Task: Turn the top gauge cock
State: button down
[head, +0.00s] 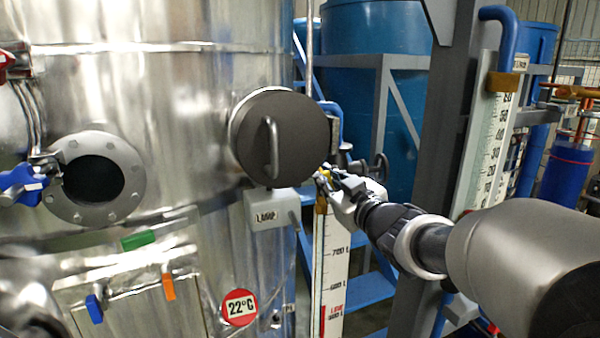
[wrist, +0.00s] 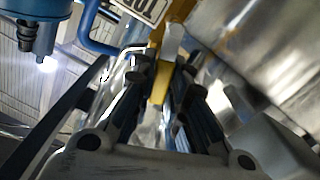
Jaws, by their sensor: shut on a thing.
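The top gauge cock (head: 323,174) shows as a small yellow piece above the white level-gauge scale (head: 337,262), beside the steel vessel. My gripper (head: 332,180) reaches it from the right, and its fingers hide much of the cock. In the wrist view, a yellow bar of the cock (wrist: 160,88) runs down between the fingers of my gripper (wrist: 165,80). The fingers are shut on it. A pale rounded end (wrist: 173,38) stands just beyond the fingertips. How far the cock is turned cannot be told.
The steel vessel (head: 190,75) fills the left, with a dark round hatch (head: 278,145) and a LAMP box (head: 270,212) close to my gripper. A black handwheel (head: 379,167) is just behind it. A grey column (head: 440,125) and another gauge scale (head: 490,130) stand right.

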jog(key=shift+w+d+r+m+p, duration=0.15)
jog(key=shift+d+m+p, duration=0.4)
jog(key=shift+m, duration=0.55)
jog(key=c, duration=1.6)
grip_release()
jog(key=shift+o, duration=0.2)
jog(key=v, duration=1.2)
